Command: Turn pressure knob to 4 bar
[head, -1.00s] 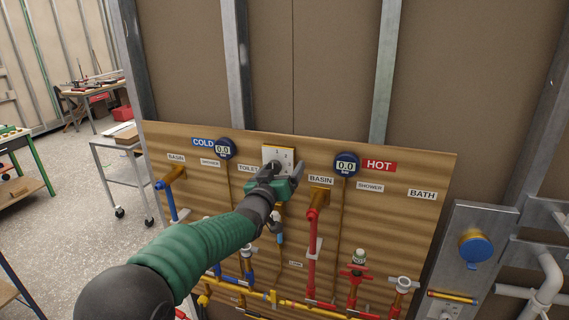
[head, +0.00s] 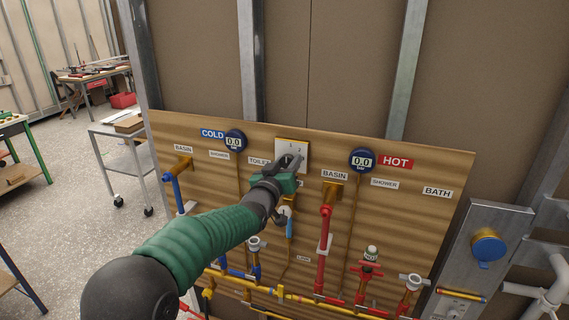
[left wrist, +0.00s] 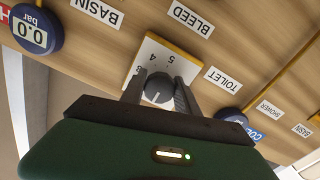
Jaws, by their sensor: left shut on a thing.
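The pressure knob (left wrist: 158,88) is a dark round knob with a white mark, on a white plate (left wrist: 158,55) with a yellow edge. In the head view the left gripper (head: 291,162) covers the lower part of the plate (head: 292,146) and hides the knob. My right gripper is not in view.
The cold gauge (head: 235,141) and hot gauge (head: 362,160) read 0.0. Blue, red and yellow pipes with valves (head: 366,270) stand out from the wooden board (head: 420,215) below. A trolley (head: 125,150) stands at the left.

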